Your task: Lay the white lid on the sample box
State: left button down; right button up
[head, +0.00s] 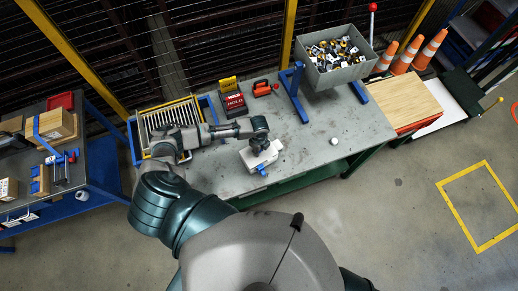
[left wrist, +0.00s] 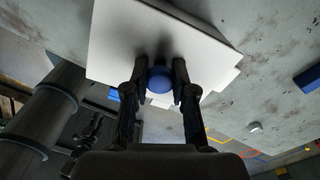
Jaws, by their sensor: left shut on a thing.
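The white lid (left wrist: 125,35) fills the upper middle of the left wrist view as a flat plate with a round blue knob (left wrist: 159,82). My left gripper (left wrist: 160,88) is shut on this knob, with one finger on each side. In the head view my left gripper (head: 260,146) is over the white lid (head: 270,153) at the table's middle. A pale stepped edge shows past the lid in the left wrist view, perhaps the sample box, mostly hidden. I cannot tell whether they touch. My right gripper is out of view.
A grey crate of parts (head: 335,76) stands at the back right. The table right of the lid is largely clear.

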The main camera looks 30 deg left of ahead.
pick_arm(q)
jog(key=shift+d+f+b, duration=0.1)
jog(key=shift+f+b, duration=0.2)
jog(key=shift+f, duration=0.25)
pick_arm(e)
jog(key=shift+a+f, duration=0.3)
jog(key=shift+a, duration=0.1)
pick_arm(q)
jog(key=c, duration=0.9)
grip_release()
notch_tip(320, 180, up, 12)
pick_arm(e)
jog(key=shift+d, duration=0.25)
